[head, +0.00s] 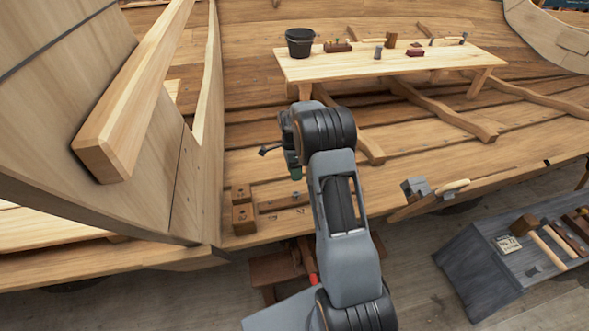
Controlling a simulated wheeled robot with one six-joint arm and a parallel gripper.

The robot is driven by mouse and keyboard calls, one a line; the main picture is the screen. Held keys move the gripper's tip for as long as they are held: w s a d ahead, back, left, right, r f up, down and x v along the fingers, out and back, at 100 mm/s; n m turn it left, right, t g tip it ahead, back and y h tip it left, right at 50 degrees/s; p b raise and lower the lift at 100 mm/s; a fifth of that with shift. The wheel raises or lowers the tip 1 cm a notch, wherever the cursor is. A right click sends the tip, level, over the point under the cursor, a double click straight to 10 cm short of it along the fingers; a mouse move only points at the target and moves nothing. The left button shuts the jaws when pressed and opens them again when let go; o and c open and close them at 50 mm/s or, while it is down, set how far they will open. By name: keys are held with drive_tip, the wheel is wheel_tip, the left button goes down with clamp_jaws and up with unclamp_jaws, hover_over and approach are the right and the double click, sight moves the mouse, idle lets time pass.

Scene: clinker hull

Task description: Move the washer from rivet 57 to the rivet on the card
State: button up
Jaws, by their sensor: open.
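A small pale card (508,243) with dark handwriting lies on the sloping grey bench at the right; its writing is too small to read surely. My gripper (295,173) is open and points down over the planks at the centre left, far from the card. Its fingertips are small and partly hidden by my wrist. Small dark dots, perhaps rivets, show on the plank strip (283,202) below it. I cannot make out the washer, rivet 57 or any rivet numbers.
A light wooden table (350,66) at the back holds a black bucket (299,42) and small tools. A mallet (525,226) lies by the card. Two wooden blocks (243,218) stand left of the strip. A big timber (130,125) rises at the left.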

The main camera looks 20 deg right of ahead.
sight(297, 194)
drive_tip(key=shift+b+x, duration=2.25)
drive_tip(key=shift+x, duration=1.45)
drive_tip(key=shift+c, duration=0.3)
drive_tip(key=c, duration=0.7)
drive_tip(key=shift+p+v, duration=1.75)
drive_tip(key=shift+v, duration=0.7)
drive_tip(key=shift+r, duration=0.1)
